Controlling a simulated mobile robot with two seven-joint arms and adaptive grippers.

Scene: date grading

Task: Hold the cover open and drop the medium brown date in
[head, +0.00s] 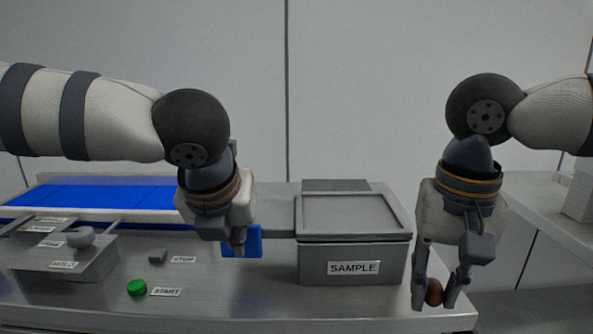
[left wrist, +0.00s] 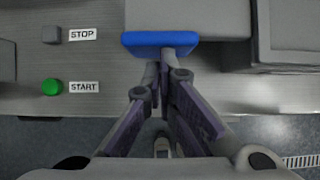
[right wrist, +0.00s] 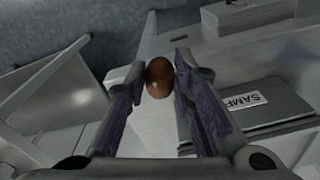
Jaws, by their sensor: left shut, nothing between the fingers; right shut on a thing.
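The brown date (right wrist: 160,77) is held between the fingertips of my right gripper (head: 434,300), right of the SAMPLE box and in front of it. The SAMPLE box (head: 312,266) has a grey cover (head: 350,215) lying flat over its top; its inside is hidden. My left gripper (left wrist: 166,66) is shut with nothing in it. Its fingertips are beside a blue piece (left wrist: 150,42) at the front of a grey surface, left of the box; I cannot tell whether they touch it. The blue piece also shows in the head view (head: 250,241).
A blue conveyor belt (head: 95,194) lies at the back left. A green START button (head: 137,288), a grey STOP button (head: 157,257) and a panel with a knob (head: 80,237) are at the left front. A second table (head: 547,215) stands at the right.

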